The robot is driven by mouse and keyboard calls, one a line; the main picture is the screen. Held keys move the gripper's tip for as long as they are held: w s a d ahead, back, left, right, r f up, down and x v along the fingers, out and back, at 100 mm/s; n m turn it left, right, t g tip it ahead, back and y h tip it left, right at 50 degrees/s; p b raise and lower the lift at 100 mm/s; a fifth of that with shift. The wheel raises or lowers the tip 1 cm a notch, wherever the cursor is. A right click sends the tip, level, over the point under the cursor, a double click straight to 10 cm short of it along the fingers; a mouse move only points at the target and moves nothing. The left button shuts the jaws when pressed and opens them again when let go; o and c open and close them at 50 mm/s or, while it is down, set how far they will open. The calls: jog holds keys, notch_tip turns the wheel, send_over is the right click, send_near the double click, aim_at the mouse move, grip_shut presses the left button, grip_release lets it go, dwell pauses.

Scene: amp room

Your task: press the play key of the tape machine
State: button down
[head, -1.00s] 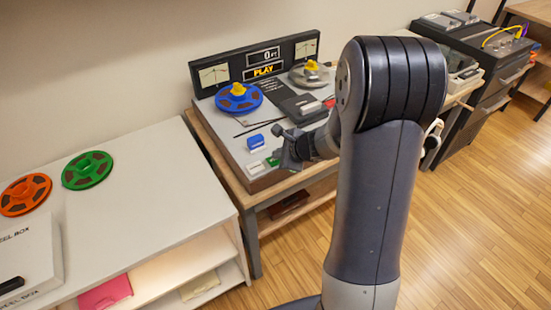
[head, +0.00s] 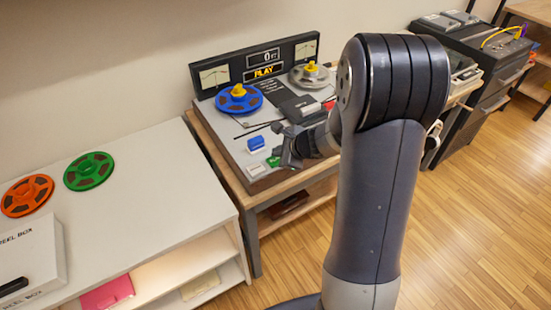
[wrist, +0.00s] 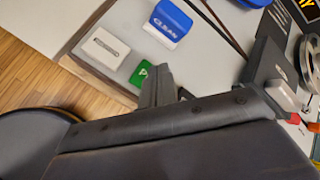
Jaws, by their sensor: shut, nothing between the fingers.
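The tape machine (head: 232,150) stands on a wooden bench, its display (head: 264,71) reading "0 FT" with "PLAY" in yellow. A blue reel (head: 239,100) and a grey reel (head: 309,76) sit on its top. The green key (head: 273,161) is near the front edge; in the wrist view, the green key (wrist: 139,74) shows part of a white letter, the rest covered by my gripper. My gripper (head: 287,159) is shut and empty, right beside or over the green key. In the wrist view, the fingers (wrist: 157,84) overlap the key's edge; I cannot tell whether they touch it.
A blue block marked "CLEAN" (wrist: 168,22) and a white block (wrist: 105,45) lie close to the green key. A white shelf unit (head: 130,200) with orange and green reels stands at left. Open wooden floor (head: 470,220) is at right.

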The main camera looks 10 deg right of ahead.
jog(key=shift+r, duration=0.1)
notch_tip(320, 180, up, 5)
jog(key=p, duration=0.4)
dwell(0.9)
